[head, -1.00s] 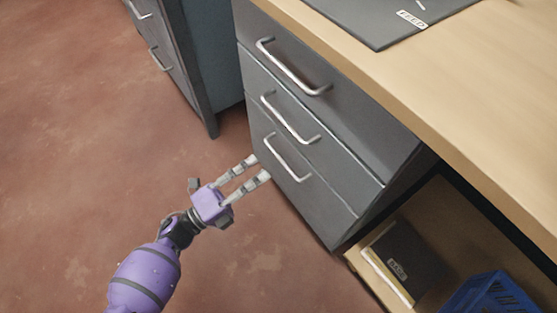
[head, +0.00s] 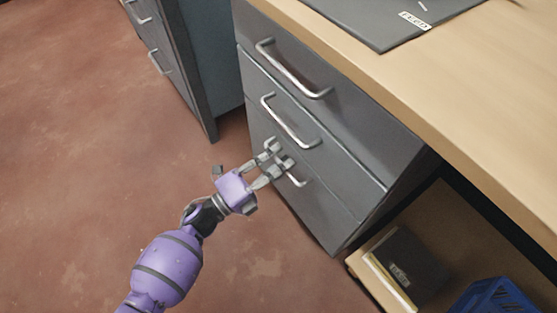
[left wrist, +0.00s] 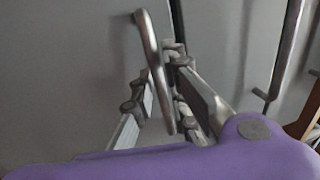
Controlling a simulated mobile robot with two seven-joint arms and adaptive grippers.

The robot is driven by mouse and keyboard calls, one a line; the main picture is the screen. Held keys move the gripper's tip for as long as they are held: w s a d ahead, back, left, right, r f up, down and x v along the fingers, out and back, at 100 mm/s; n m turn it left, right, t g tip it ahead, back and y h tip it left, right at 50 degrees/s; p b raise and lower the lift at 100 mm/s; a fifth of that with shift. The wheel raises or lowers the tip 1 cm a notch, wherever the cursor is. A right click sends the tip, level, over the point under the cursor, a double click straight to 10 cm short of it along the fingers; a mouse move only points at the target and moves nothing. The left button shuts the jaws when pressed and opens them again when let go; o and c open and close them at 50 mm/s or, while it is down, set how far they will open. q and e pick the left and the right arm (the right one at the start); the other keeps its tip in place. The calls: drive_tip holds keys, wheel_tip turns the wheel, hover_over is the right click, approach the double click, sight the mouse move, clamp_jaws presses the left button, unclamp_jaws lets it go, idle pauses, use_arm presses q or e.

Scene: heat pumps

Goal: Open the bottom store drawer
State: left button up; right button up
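The bottom drawer (head: 318,205) is the lowest of three dark grey drawers under the wooden worktop. It looks shut. Its silver bar handle (head: 298,180) is partly hidden behind my left gripper (head: 277,155). In the left wrist view the handle (left wrist: 150,45) runs down between the two fingers of my left gripper (left wrist: 173,85). The fingers straddle the bar and look apart, with a gap between them; firm contact cannot be made out. My right gripper is in neither view.
The middle drawer's handle (head: 290,122) is just above my left gripper, and the top drawer's handle (head: 292,70) is higher. An open shelf at right holds a dark box (head: 408,262) and a blue crate (head: 495,298). Another cabinet (head: 205,55) stands at left. The floor is clear.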

use_arm(q)
clamp_jaws()
drive_tip(key=r+v, duration=0.3)
drive_tip(key=v, duration=1.2)
drive_tip(key=a+r+v, duration=0.1)
drive_tip(key=r+v, duration=0.2)
drive_tip(key=v, duration=1.3)
drive_tip(key=shift+s, duration=0.4)
drive_tip(key=o, duration=0.5)
unclamp_jaws()
drive_tip(key=shift+o, duration=0.2)
